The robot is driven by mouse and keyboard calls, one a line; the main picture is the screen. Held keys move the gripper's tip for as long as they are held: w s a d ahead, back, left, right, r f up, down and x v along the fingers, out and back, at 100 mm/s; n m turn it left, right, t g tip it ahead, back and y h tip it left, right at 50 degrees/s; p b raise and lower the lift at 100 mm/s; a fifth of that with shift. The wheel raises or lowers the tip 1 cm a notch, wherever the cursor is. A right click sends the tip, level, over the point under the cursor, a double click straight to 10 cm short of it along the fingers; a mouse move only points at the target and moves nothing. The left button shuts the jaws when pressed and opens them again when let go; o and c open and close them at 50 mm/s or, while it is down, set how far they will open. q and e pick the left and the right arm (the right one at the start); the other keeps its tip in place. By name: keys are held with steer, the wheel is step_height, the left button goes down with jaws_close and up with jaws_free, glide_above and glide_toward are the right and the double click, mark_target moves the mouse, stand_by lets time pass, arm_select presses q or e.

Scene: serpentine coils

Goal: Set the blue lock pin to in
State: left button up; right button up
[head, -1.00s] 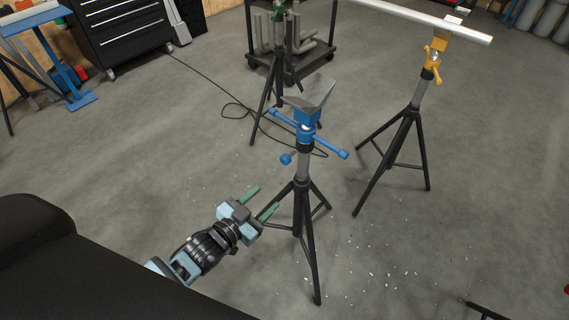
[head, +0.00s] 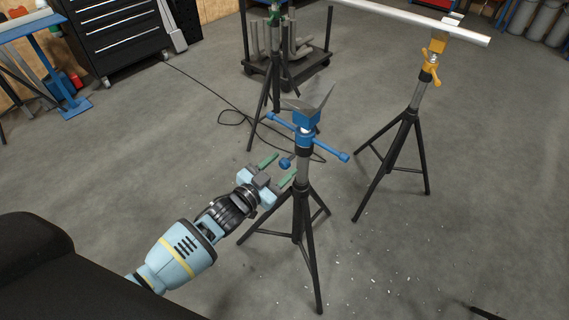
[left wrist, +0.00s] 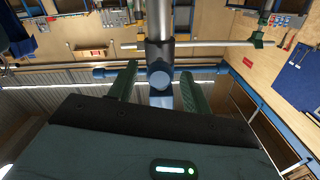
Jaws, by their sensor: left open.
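The blue stand's head (head: 306,120) has a V-shaped grey rest on top and a blue cross handle (head: 335,152) with round ends. The blue lock pin (head: 285,163) is a round knob sticking out from the post below the handle. In the left wrist view the lock pin's knob (left wrist: 160,79) faces the camera, between the fingers in the picture. My left gripper (head: 278,169) is open, its green fingers pointing toward the post near the pin. It also shows in the left wrist view (left wrist: 158,72). I cannot tell whether it touches the knob. My right gripper is not in view.
The stand's black tripod legs (head: 303,225) spread under my left gripper. A yellow-headed stand (head: 432,62) at right bears a long pale pipe (head: 430,20). A cart (head: 288,68) and a green-headed stand (head: 275,14) stand behind. A cable lies on open floor.

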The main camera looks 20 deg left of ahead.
arm_select(q)
steer(key=shift+x, duration=0.95)
jaws_close()
